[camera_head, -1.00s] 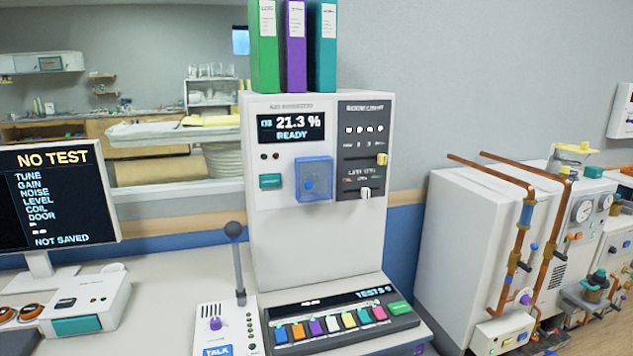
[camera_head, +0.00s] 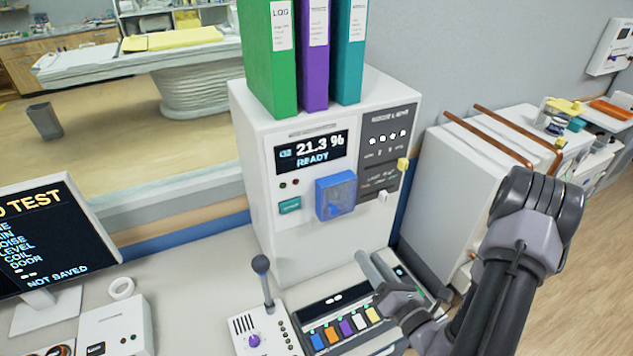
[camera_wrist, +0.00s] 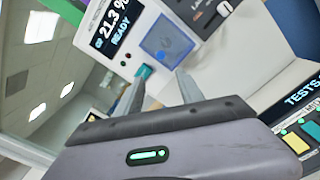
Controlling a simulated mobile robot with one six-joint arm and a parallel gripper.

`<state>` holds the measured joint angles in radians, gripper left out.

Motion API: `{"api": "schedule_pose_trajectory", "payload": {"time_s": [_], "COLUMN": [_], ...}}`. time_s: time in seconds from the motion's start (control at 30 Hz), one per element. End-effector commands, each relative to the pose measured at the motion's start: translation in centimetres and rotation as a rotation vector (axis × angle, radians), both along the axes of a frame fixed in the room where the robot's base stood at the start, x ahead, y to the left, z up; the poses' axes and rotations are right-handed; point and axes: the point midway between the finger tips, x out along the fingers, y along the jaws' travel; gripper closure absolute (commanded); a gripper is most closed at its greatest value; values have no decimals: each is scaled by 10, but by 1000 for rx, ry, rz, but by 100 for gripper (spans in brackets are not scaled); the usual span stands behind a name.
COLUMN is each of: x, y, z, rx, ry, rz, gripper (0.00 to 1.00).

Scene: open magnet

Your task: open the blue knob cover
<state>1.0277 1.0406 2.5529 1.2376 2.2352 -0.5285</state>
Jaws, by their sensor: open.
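The blue knob cover (camera_head: 336,194) is a translucent box on the front of the white cabinet (camera_head: 290,240), below the screen reading 21.3 % READY. It is closed over a blue knob, and it also shows in the wrist view (camera_wrist: 167,40). My gripper (camera_head: 370,270) is open and empty, in front of the cabinet, below and slightly right of the cover in the head view. In the wrist view its two fingers (camera_wrist: 160,90) point up toward the cabinet face, with the cover beyond them. They are apart from the cover.
A teal button (camera_head: 289,205) sits left of the cover, and a dark switch panel (camera_head: 385,150) is on its right. A joystick (camera_head: 261,266) and a console with coloured keys (camera_head: 345,325) stand below. Binders (camera_head: 312,50) stand on the cabinet top.

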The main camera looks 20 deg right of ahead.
Motion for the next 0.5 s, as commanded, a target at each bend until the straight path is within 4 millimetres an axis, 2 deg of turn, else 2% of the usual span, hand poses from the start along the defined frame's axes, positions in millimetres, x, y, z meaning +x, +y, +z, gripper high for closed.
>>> {"api": "schedule_pose_trajectory", "payload": {"time_s": [0.07, 0.23, 0.4, 0.5], "x": [9, 49, 88, 118], "y": [-2, 2, 5, 7], "z": [-8, -16, -15, -2], "rx": [-1, -10, -7, 0], "ry": [3, -5, -9, -3], "rz": [-7, 5, 5, 5], "gripper": [55, 55, 55, 55]}}
